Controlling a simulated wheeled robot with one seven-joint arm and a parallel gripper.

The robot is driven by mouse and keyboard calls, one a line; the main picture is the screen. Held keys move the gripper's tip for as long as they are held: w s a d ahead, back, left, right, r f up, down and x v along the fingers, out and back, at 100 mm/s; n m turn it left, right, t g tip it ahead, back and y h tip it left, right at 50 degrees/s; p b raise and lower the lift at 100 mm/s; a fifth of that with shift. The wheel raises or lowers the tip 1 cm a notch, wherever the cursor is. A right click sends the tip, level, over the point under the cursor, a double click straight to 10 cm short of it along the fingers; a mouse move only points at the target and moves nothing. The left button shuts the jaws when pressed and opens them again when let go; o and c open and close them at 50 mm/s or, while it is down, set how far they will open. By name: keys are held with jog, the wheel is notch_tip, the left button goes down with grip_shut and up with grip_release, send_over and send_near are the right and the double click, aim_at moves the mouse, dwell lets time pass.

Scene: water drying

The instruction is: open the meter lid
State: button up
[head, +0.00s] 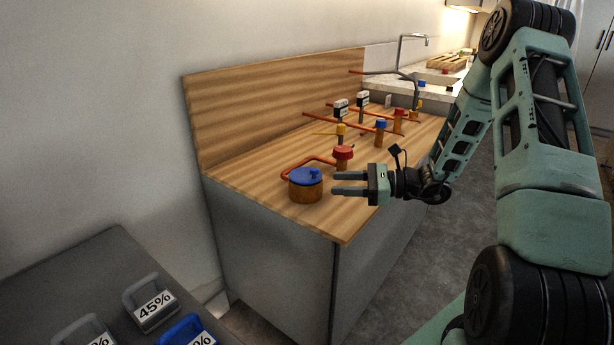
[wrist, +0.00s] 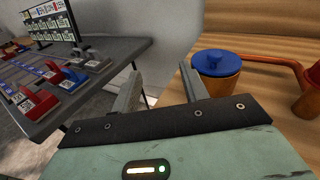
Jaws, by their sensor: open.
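The water meter is a short brass-orange cylinder (head: 305,190) near the front left of the wooden counter, with a round blue lid (head: 304,176) on top. I cannot tell the exact gap to the meter.
A copper pipe (head: 308,161) runs from the meter to a red-capped valve (head: 343,157). More pipes, yellow, blue and red valves stand farther back. A wooden backboard (head: 270,100) rises behind. A grey table (head: 60,270) with labelled handles is at lower left.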

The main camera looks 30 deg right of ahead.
aim_at(308, 176)
jog(key=d+m+t+h, duration=0.1)
jog(key=d, duration=0.1)
jog(key=d+f+m+t+h, duration=0.1)
jog(key=d, duration=0.2)
jog(key=d+f+m+t, duration=0.1)
jog(key=d+m, duration=0.1)
jog(key=shift+d+f+t+h, duration=0.1)
jog(key=shift+d+t+h, duration=0.2)
jog(key=shift+d+h, duration=0.1)
jog(key=p+x, duration=0.1)
jog(key=x, duration=1.6)
jog(key=shift+w+d, duration=0.1)
grip_shut()
